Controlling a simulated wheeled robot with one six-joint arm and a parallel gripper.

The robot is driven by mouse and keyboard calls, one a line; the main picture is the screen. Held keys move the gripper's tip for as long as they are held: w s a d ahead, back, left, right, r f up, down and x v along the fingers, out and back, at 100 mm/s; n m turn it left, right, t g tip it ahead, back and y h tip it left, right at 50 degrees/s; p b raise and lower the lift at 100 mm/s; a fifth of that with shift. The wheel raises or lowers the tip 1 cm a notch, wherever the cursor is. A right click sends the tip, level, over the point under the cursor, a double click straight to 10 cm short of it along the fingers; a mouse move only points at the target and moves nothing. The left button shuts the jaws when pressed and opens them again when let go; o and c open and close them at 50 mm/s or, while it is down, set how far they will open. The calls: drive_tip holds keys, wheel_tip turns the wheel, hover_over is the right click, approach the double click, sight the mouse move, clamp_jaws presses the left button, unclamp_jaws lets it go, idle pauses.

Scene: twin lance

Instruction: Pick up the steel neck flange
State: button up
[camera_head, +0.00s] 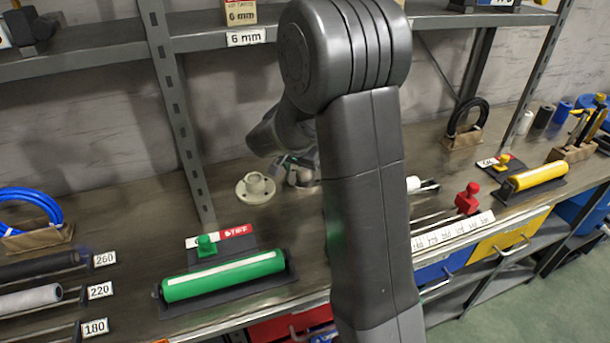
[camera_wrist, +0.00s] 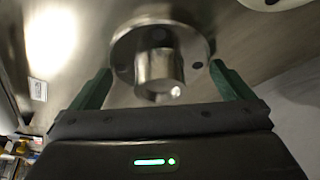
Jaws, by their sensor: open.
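The steel neck flange (camera_wrist: 160,72) is a shiny round plate with bolt holes and a raised neck, and it lies in the upper middle of the wrist view. In the head view the steel flange (camera_head: 303,179) shows only in part, behind my arm. My gripper (camera_wrist: 160,80) is open, with one green finger on each side of the flange; I cannot tell whether either touches it. In the head view my gripper (camera_head: 298,160) is mostly hidden by my arm.
A cream flange (camera_head: 256,188) lies just left of the steel one on the bench (camera_head: 120,200). A green roller (camera_head: 223,276) lies in front. A shelf post (camera_head: 183,130) stands behind.

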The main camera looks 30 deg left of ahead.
drive_tip(key=c, duration=1.1)
drive_tip(key=shift+r, duration=0.15)
